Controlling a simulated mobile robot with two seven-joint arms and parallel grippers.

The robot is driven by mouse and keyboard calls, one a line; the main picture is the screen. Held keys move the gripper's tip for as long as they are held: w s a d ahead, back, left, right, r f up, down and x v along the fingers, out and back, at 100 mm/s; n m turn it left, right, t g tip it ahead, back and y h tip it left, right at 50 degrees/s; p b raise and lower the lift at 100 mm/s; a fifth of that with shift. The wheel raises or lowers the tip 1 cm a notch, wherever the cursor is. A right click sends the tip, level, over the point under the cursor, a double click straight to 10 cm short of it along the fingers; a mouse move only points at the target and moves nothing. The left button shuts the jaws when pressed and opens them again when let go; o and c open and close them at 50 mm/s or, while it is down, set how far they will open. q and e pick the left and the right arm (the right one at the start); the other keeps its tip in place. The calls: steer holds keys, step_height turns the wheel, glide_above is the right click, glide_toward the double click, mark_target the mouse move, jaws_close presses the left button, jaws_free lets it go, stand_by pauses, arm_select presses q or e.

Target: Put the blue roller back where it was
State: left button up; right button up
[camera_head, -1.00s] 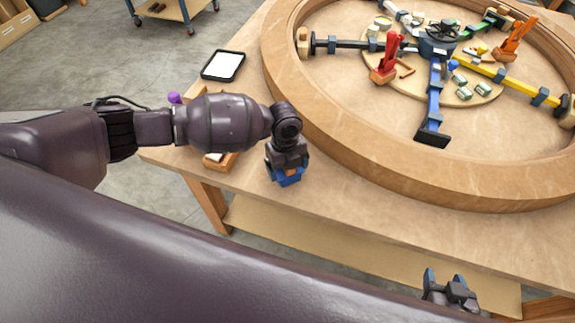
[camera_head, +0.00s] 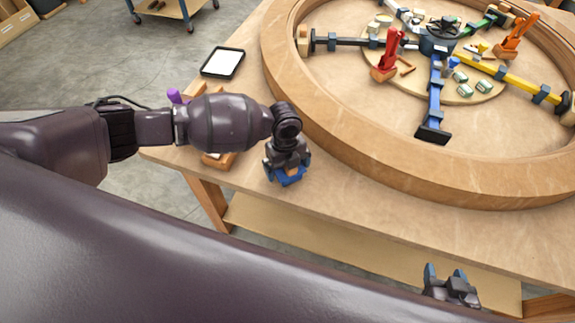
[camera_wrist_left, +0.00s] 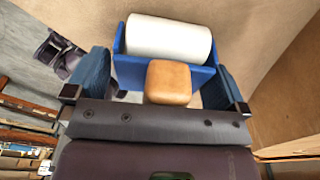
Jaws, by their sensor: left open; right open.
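The blue roller (camera_head: 289,179) is at the table's near edge, left of the big wooden ring, mostly hidden under my left gripper in the head view. In the left wrist view it shows as a blue frame (camera_wrist_left: 133,72) with a white cylinder (camera_wrist_left: 168,38) and a tan wooden knob (camera_wrist_left: 168,82). My left gripper (camera_head: 287,168) is open, with one blue finger on each side of the roller. Whether the fingers touch it, I cannot tell. My right gripper (camera_head: 446,278) is open and empty, low in front of the table.
The large wooden ring (camera_head: 345,153) fills most of the table (camera_head: 235,118), with coloured arms and small models inside it. A tablet (camera_head: 222,63) lies at the back left. An orange-brown tray (camera_head: 219,160) and a purple item (camera_head: 174,96) are partly hidden behind my left arm.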

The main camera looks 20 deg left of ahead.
arm_select(q)
steer(key=r, duration=0.8)
steer(key=w+a+r, duration=0.1)
steer(key=r, duration=0.4)
